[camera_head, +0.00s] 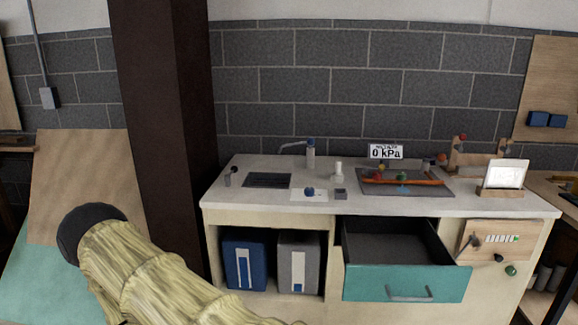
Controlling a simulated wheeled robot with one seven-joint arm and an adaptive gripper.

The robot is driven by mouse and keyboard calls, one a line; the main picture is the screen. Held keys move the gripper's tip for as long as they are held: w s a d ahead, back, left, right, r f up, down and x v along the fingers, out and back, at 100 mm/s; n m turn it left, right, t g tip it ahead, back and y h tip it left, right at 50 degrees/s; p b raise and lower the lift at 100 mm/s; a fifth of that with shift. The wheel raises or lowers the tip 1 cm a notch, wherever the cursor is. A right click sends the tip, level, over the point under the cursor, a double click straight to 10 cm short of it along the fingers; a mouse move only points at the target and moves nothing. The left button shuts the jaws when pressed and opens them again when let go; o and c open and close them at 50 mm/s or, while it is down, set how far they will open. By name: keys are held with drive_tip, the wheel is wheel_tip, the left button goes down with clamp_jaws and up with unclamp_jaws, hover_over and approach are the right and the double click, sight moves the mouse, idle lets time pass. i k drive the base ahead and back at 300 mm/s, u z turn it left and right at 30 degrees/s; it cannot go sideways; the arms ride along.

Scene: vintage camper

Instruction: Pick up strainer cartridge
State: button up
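I cannot tell for certain which thing is the strainer cartridge. A small blue part (309,191) sits on a white sheet on the counter, and a small grey block (340,195) stands just right of it. A small white upright piece (338,173) stands behind them. All are too small to show detail. My arm, in a yellowish sleeve with a dark rounded joint, shows at lower left, well apart from the counter. My gripper's fingers are not in view.
The white counter (450,205) holds a recessed sink (268,180), a faucet (310,150), a dark tray (390,190) with coloured parts, and a "0 kPa" display (385,152). A teal drawer (405,283) stands open in front. A dark brown post (165,120) rises at left.

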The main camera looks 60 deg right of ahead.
sight(338, 172)
drive_tip(key=z, duration=0.15)
drive_tip(key=i, duration=1.45)
drive_tip(key=z, duration=1.25)
drive_tip(key=i, duration=0.75)
drive_tip(key=z, duration=0.9)
